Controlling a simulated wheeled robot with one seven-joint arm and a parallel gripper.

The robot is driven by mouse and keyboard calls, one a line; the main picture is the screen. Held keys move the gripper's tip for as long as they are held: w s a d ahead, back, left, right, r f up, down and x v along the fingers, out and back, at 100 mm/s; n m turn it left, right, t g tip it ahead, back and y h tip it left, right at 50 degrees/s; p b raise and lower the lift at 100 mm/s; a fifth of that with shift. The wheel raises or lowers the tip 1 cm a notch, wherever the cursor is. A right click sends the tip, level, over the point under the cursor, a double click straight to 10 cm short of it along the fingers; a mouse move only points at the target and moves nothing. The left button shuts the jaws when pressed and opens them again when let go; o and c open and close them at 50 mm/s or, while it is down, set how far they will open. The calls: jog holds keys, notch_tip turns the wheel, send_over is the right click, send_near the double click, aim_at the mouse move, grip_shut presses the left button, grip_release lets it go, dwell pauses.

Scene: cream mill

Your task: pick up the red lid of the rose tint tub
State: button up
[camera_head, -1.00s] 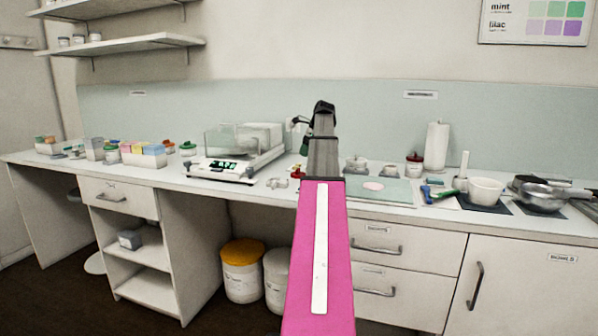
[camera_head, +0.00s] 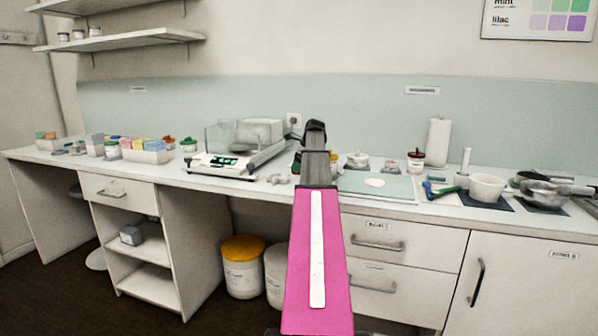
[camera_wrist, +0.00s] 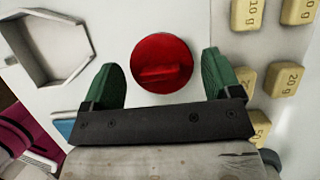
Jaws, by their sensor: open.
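The red lid (camera_wrist: 161,76) is round with a raised bar grip across its top, seen from above in the wrist view. My gripper (camera_wrist: 160,62) is open, with one green finger on each side of the lid and a gap between each finger and its rim. I cannot tell how far the fingertips are above the lid. Whether a tub is under the lid is hidden from this angle. In the head view my pink arm reaches over the counter and covers this spot.
In the wrist view, yellow weights (camera_wrist: 246,14) lie at the right, close to the right finger, and a hexagonal tray (camera_wrist: 46,50) is at the upper left. In the head view, a balance (camera_head: 222,163) stands left of my arm and a pale green mat (camera_head: 352,186) lies right.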

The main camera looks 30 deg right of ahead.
jog(key=shift+w+a+f, duration=0.1)
jog(key=shift+f, duration=0.2)
jog(key=c, duration=0.6)
jog(key=shift+r, duration=0.15)
